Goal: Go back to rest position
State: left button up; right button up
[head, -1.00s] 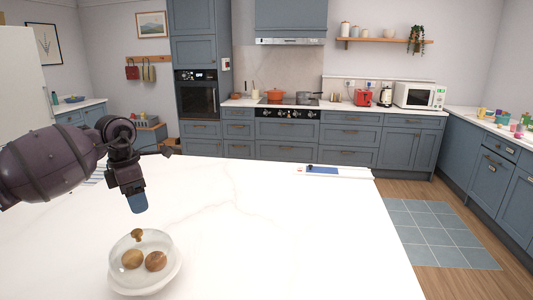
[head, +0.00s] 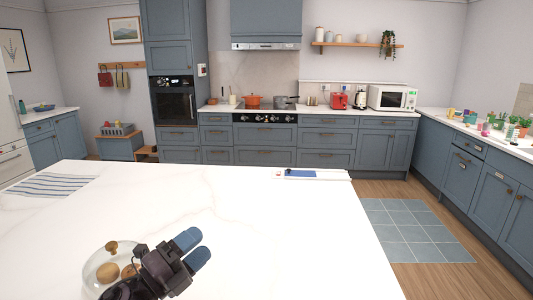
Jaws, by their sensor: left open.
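My left gripper (head: 192,249) shows in the head view at the lower left, over the white island. Its two blue fingertips are apart, with nothing between them. Its dark body covers the right part of a clear glass dome (head: 96,268). Under the dome are round brown items (head: 108,272), and a brown knob (head: 112,246) tops it. I cannot tell whether the gripper touches the dome. My right gripper is not in view.
The white island top (head: 270,225) is mostly clear. A striped cloth (head: 50,185) lies at its left, and a blue item on a white board (head: 300,173) lies at its far edge. Blue floor tiles (head: 412,230) lie to the right, before cabinets.

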pick_arm(q)
jog(key=s+a+f+n+y, duration=0.4)
jog(key=a+f+n+y, duration=0.2)
jog(key=n+y, duration=0.3)
jog(key=s+a+f+n+y, duration=0.45)
jog(key=a+n+y, duration=0.2)
jog(key=n, duration=0.55)
jog(key=s+a+f+n+g, duration=0.1)
jog(key=s+f+n+g, duration=0.4)
jog(key=s, duration=0.5)
jog(key=s+f+n+g, duration=0.2)
jog(key=s+f+g, duration=0.45)
jog(key=s, duration=0.45)
jog(key=w+f+t, duration=0.7)
jog(key=f+t, duration=0.1)
jog(key=f, duration=0.1)
jog(key=shift+w+f, duration=0.2)
jog(key=shift+f, duration=0.2)
jog(key=shift+h, duration=0.25)
jog(key=shift+c, duration=1.3)
jog(key=shift+s+f, duration=0.1)
jog(key=shift+c, duration=0.3)
